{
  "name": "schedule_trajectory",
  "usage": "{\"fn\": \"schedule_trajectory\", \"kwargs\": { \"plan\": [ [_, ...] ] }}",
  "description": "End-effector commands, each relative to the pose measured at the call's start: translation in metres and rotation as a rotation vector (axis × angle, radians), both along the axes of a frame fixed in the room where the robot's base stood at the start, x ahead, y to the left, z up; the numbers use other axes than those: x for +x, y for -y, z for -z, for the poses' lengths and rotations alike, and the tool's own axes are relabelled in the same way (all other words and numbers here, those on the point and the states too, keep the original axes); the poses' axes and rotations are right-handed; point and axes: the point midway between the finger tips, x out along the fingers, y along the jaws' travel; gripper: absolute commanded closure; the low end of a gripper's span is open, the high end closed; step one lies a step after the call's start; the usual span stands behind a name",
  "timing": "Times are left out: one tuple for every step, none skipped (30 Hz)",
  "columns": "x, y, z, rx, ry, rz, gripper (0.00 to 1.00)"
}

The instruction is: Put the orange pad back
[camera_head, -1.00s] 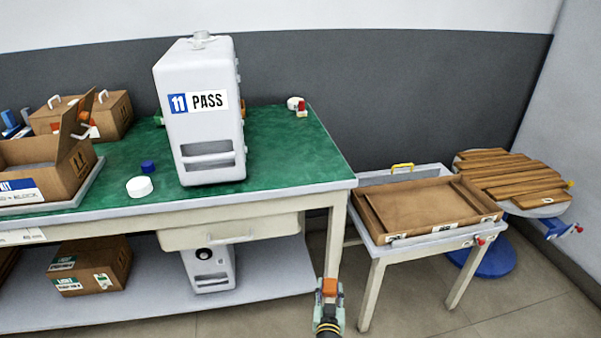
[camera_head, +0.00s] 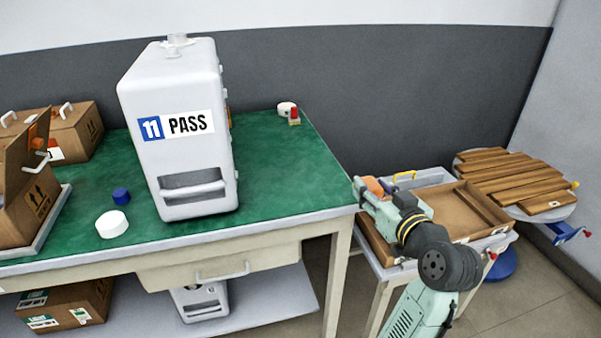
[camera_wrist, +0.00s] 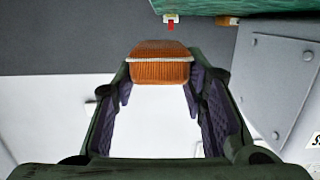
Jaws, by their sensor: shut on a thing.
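The orange pad (camera_wrist: 160,68) is held between the fingertips of my gripper (camera_wrist: 161,88), which is shut on it. The pad looks ribbed and rounded at its front. In the head view the pad (camera_head: 374,186) shows at the tip of my gripper (camera_head: 371,191), beside the bench's right corner and over the left part of the side table. My arm hides part of the side table.
The green bench (camera_head: 285,175) carries a white round cap (camera_head: 112,224), a blue cap (camera_head: 121,196) and a small red and white item (camera_head: 294,117). A shallow brown box (camera_head: 470,213) lies on the side table. A slatted round stand (camera_head: 515,180) is at right.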

Motion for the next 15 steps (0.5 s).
{"fn": "schedule_trajectory", "kwargs": {
  "plan": [
    [-0.003, 0.001, -0.002, -0.001, 0.0, -0.001, 0.84],
    [-0.004, 0.0, -0.003, -0.001, 0.0, -0.003, 0.84],
    [-0.004, -0.002, -0.004, -0.001, -0.001, -0.005, 0.84],
    [-0.003, -0.004, -0.004, 0.0, -0.001, -0.007, 0.84],
    [-0.001, -0.008, -0.004, 0.0, -0.001, -0.009, 0.84],
    [0.002, -0.014, -0.004, 0.001, -0.002, -0.011, 0.84],
    [0.006, -0.019, -0.004, 0.001, -0.002, -0.012, 0.84],
    [0.01, -0.026, -0.004, 0.0, -0.002, -0.013, 0.84],
    [0.016, -0.035, -0.003, 0.001, -0.003, -0.014, 0.84],
    [0.02, -0.041, -0.002, 0.002, -0.004, -0.013, 0.84],
    [0.025, -0.049, -0.001, 0.002, -0.005, -0.015, 0.84],
    [0.031, -0.058, 0.0, 0.002, -0.004, -0.015, 0.84],
    [0.036, -0.064, 0.0, 0.002, -0.004, -0.013, 0.84],
    [0.04, -0.071, 0.001, 0.001, -0.003, -0.014, 0.84],
    [0.046, -0.08, 0.002, 0.001, -0.003, -0.014, 0.84]
  ]
}}
